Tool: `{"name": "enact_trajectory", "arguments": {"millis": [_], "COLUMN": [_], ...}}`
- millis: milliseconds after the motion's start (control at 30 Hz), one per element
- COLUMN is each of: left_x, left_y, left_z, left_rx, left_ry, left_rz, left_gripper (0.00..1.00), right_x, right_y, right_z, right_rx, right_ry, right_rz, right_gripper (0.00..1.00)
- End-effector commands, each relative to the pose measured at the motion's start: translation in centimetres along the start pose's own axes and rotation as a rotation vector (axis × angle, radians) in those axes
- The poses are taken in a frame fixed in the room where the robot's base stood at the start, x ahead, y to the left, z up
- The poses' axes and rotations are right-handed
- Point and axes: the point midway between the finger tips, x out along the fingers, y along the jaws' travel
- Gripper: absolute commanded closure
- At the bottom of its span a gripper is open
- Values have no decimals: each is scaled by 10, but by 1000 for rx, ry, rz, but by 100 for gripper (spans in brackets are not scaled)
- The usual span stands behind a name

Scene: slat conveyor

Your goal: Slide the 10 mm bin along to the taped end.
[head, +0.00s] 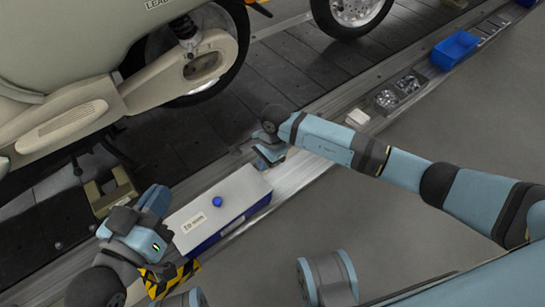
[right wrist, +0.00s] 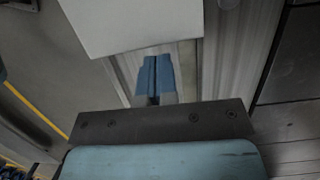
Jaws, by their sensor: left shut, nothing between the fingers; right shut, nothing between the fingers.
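The 10 mm bin (head: 240,187) is a long box with a white lid, a blue lower body, a blue knob and a "10 mm" label. It lies on the metal rail beside the slats. Yellow-and-black tape (head: 184,273) marks the near end of the rail, partly hidden by my left arm. My left gripper (head: 155,199) is shut, beside the bin's near left end. My right gripper (head: 268,155) is shut at the bin's far end. In the right wrist view its closed fingertips (right wrist: 154,75) are close to the white lid (right wrist: 130,20); contact is unclear.
A cream scooter (head: 60,60) stands on the dark slats (head: 310,65). Further up the rail are a small white block (head: 357,118), trays of metal parts (head: 397,91) and an open blue bin (head: 455,48). A tan bracket (head: 108,191) sits left of the bin. Grey floor is clear at right.

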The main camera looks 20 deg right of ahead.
Motion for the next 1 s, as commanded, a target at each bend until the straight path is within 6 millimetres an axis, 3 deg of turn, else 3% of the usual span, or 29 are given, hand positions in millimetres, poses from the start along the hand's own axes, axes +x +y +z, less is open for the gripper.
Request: {"name": "enact_trajectory", "arguments": {"millis": [433, 700, 1000], "left_x": [0, -1, -2], "left_y": [0, 1, 2], "left_z": [0, -6, -3], "left_rx": [4, -4, -14], "left_ry": [-3, 7, 11], "left_rz": [1, 0, -4], "left_gripper": [100, 100, 100], "right_x": [0, 10, 15], "right_y": [0, -1, 1], "right_z": [6, 50, 57], "right_rx": [1, -1, 2], "right_ry": [0, -1, -1], "right_rz": [0, 0, 2], "right_gripper": [100, 100, 100]}}
